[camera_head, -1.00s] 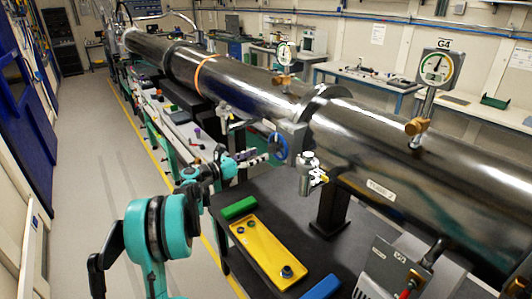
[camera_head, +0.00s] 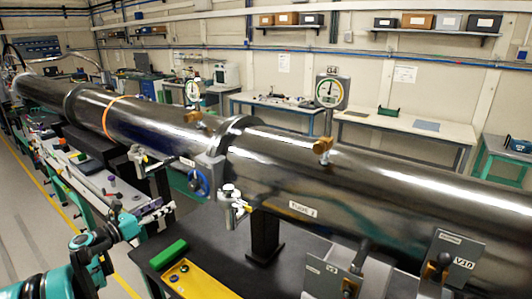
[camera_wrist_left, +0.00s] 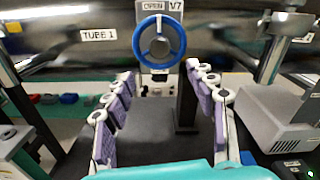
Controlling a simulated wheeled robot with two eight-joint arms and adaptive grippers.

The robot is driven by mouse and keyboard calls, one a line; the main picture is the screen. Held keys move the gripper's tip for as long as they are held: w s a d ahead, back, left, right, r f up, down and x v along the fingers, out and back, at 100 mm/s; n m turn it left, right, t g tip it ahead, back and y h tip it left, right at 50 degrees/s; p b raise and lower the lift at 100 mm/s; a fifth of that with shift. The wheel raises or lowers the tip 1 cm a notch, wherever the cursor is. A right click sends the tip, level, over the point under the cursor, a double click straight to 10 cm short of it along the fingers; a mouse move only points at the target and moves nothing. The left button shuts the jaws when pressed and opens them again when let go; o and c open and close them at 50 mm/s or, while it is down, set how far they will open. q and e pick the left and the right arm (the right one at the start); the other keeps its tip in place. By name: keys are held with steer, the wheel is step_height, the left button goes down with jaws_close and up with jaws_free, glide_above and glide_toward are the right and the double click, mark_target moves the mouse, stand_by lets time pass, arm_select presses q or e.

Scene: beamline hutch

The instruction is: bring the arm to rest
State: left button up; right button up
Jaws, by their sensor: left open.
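My left arm reaches in from the lower left of the head view. Its left gripper (camera_head: 162,208) is open and empty, near the blue handwheel (camera_head: 199,182) on the big steel tube (camera_head: 360,180). In the left wrist view the purple-padded fingers of the left gripper (camera_wrist_left: 160,76) stand wide apart. The blue handwheel (camera_wrist_left: 159,41) is beyond them, with a gap in view and a sign reading OPEN V7 above it. My right gripper is not in view.
A black table (camera_head: 285,255) below the tube carries a green block (camera_head: 167,254) and a yellow plate (camera_head: 196,282). Gauges (camera_head: 327,92) and valve panels (camera_head: 456,262) stand along the tube. Open floor (camera_head: 22,215) lies at the left.

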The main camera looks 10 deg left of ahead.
arm_select(q)
steer(key=s+d+f+m+g+y+b, duration=0.1)
steer(key=s+d+f+m+g, duration=0.15)
steer(key=d+m, duration=0.7)
steer(key=s+d+f+m+g+b, duration=0.15)
steer(key=s+d+m+g, duration=0.25)
steer(key=d, duration=1.1)
steer(key=s+d+f+m+g+y, duration=0.1)
steer(key=s+d+f+m+y, duration=0.1)
steer(key=s+m, duration=0.4)
steer(key=s+d+f+m+g+y+b, duration=0.1)
steer(key=s+d+f+m+y, duration=0.1)
steer(key=s+f+m, duration=0.3)
steer(key=s+d+f+m+g+y, duration=0.1)
steer(key=s+d+f+m+y, duration=0.1)
steer(key=s+m, duration=0.7)
step_height(320, 180, down, 2)
steer(key=shift+s+d+f, duration=0.2)
steer(key=shift+s+d, duration=0.3)
steer(key=shift+d, duration=0.35)
